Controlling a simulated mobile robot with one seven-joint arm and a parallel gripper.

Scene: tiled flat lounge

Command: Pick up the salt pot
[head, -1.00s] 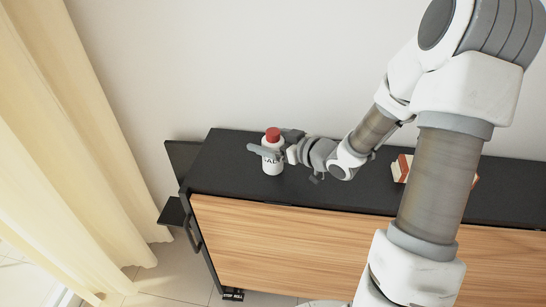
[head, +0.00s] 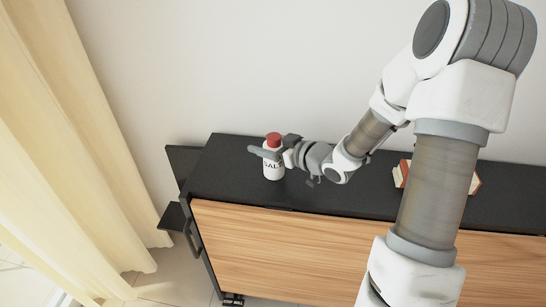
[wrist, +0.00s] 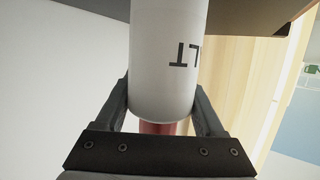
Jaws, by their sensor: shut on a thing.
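The salt pot (head: 273,168) is a white cylinder with a red cap and dark lettering. It stands upright at the left part of the black cabinet top in the head view. My gripper (head: 272,152) reaches it from the right and is shut on its upper part, just below the cap. In the wrist view the salt pot (wrist: 165,60) appears upside down between the two fingers of my gripper (wrist: 165,110), with part of the red cap showing below. Whether its base touches the cabinet top is hard to tell.
The cabinet (head: 340,199) has a black top and wooden front. A red and white object (head: 402,174), perhaps books, lies to the right, partly behind my arm. A cream curtain (head: 60,140) hangs at the left. The wall is close behind the cabinet.

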